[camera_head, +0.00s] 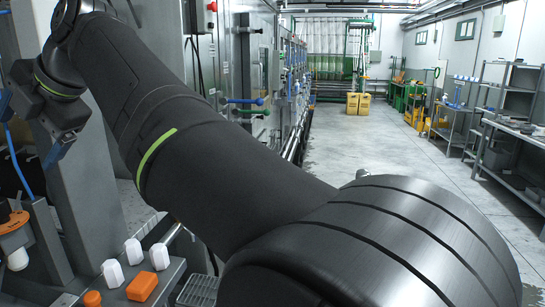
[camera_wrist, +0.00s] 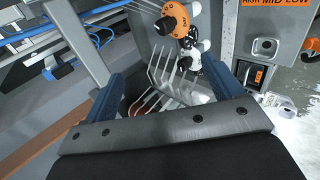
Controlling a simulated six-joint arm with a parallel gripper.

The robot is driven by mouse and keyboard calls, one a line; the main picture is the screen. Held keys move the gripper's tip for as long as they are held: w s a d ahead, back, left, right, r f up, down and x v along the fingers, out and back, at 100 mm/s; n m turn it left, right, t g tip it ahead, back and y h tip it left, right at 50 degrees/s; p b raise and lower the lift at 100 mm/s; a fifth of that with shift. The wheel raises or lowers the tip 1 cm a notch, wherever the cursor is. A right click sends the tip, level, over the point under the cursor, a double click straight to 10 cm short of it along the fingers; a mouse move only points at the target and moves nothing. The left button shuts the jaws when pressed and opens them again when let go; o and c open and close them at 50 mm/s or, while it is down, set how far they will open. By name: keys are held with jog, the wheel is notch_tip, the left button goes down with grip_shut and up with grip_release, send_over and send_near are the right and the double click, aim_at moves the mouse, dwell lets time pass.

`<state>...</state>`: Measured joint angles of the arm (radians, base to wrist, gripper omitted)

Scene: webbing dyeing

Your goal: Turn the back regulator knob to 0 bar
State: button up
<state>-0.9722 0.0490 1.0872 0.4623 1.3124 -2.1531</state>
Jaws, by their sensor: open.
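In the head view an orange and white regulator-like part (camera_head: 13,222) stands at the left edge, partly cut off. My arm reaches across to the upper left there.
Thin metal prongs (camera_wrist: 160,75) show between my fingers in the wrist view. An orange HIGH MID LOW label (camera_wrist: 275,4) is at upper right. White blocks (camera_head: 112,272) and an orange block (camera_head: 141,286) sit at lower left in the head view. The aisle floor (camera_head: 350,150) is clear.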

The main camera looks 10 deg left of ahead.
jog(key=c, duration=0.6)
jog(key=n+g+y, duration=0.4)
jog(key=n+y, duration=0.4)
jog(key=n, duration=1.3)
send_near(4, 202)
jog(key=x, duration=1.1)
jog(key=shift+s+a, duration=0.1)
jog(key=shift+a, duration=0.25)
